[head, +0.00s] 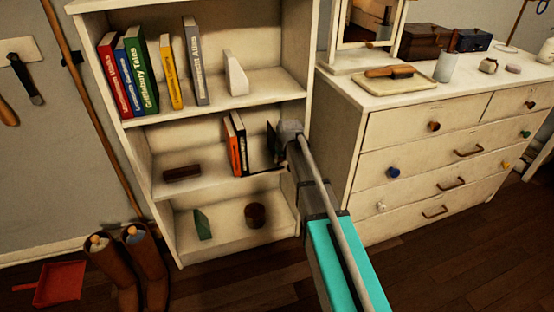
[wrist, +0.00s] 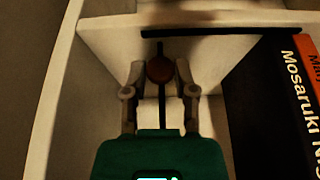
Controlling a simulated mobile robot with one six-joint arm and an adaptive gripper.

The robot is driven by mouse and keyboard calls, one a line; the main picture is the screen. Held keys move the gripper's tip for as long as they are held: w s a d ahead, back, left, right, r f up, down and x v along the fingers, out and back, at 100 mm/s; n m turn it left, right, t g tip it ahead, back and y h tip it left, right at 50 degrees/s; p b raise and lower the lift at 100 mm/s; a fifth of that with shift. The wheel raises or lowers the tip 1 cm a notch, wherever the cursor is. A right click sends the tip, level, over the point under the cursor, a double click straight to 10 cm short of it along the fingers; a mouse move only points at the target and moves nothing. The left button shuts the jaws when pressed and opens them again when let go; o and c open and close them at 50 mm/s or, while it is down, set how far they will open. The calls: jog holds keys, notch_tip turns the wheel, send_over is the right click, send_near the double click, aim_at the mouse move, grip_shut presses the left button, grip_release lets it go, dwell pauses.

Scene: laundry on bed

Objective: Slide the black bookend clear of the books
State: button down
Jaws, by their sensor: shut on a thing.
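The black bookend (head: 272,146) stands on the middle shelf, right of two leaning books, an orange one (head: 232,147) and a black one (head: 241,143). My gripper (head: 285,140) is shut on its upright at the shelf's right end. In the wrist view, the thin black bookend (wrist: 161,112) runs between my gripper's fingers (wrist: 160,72). A gap shows between this upright and the black book (wrist: 262,105). The dark base strip (wrist: 215,32) reaches toward the books. A round reddish-brown shape shows between the fingertips; I cannot tell what it is.
The bookcase's right side wall (head: 294,60) is close to my gripper. A dark brown block (head: 182,172) lies left on the middle shelf, with free room between it and the books. Several books and a white bookend (head: 236,74) stand above. The dresser (head: 400,150) is right.

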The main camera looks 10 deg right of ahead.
jog(key=shift+d, duration=0.35)
jog(key=c, duration=0.5)
grip_release()
jog(key=shift+o, duration=0.4)
jog(key=shift+s+a, duration=0.1)
jog(key=shift+a, duration=0.1)
jog(key=s+d+f+m+g+h, duration=0.1)
jog(key=s+d+g, duration=0.15)
jog(key=s, duration=1.25)
jog(key=s+d+m+g, duration=0.2)
jog(key=s+d, duration=0.2)
jog(key=s, duration=1.1)
notch_tip(320, 180, up, 36)
jog(key=p, duration=3.6)
jog(key=shift+w+r+p, duration=0.15)
jog(key=shift+w+p, duration=0.05)
jog(key=shift+p, duration=0.1)
jog(key=shift+a, duration=0.1)
